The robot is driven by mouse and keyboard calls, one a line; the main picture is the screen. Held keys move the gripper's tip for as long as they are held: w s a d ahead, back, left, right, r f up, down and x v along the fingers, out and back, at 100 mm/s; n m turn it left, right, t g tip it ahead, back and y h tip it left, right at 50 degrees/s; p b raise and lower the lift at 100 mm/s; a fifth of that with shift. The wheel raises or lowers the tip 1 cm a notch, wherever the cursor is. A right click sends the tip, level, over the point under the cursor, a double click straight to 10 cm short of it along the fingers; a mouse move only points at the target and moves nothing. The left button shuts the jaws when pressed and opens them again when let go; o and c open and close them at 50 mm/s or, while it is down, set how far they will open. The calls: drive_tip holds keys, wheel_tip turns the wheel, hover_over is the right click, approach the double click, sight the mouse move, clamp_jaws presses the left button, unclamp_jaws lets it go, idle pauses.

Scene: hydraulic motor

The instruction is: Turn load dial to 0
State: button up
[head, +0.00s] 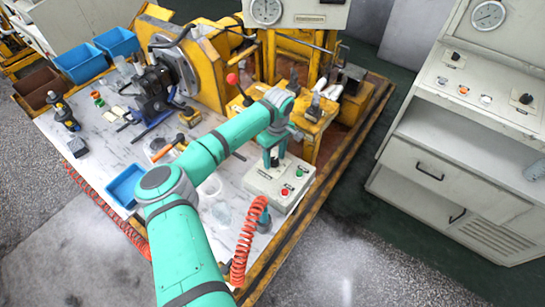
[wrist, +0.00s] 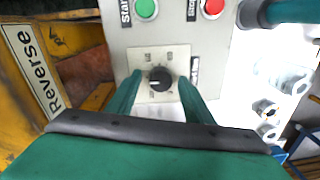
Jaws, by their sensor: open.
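The load dial (wrist: 160,79) is a black knob with a white pointer line on a pale square plate, seen in the wrist view. It sits on a grey control box (head: 262,180), which stands on the bench in the head view. My gripper (wrist: 157,88) is open, with one green finger on each side of the dial. I cannot tell whether the fingers touch the knob. The marks around the dial are too small to read.
A green Start button (wrist: 146,8) and a red button (wrist: 212,7) are on the same box. Yellow machinery (head: 215,75) stands behind. A coiled orange hose (head: 247,240) and a blue tray (head: 123,185) are nearby. A grey cabinet (head: 450,150) stands at right.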

drive_tip(key=shift+c, duration=0.2)
drive_tip(key=c, duration=1)
drive_tip(key=shift+a, duration=0.45)
drive_tip(key=shift+d, duration=0.4)
drive_tip(key=shift+a, duration=0.15)
